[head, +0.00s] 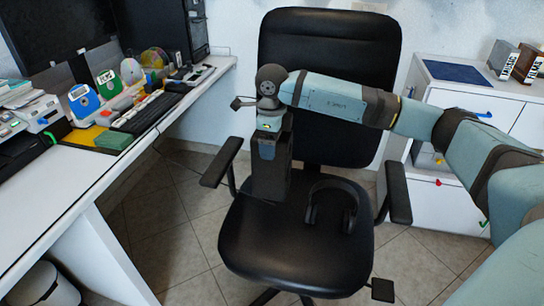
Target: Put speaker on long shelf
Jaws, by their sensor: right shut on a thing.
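My right arm reaches in from the right across the office chair, and my right gripper (267,150) points down over the seat. It is shut on a dark, upright box (270,182) that looks like the speaker. The gripper covers the box's upper part. The box's lower end is at the rear left of the black seat; I cannot tell whether it touches the seat. No long shelf can be clearly made out. My left gripper is not in view.
Black headphones (331,206) rest on the chair seat (290,255), right of the box. A white desk (70,195) with several devices runs along the left. A white cabinet (450,95) with boxes on top stands at the right. A bin (45,287) is at lower left.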

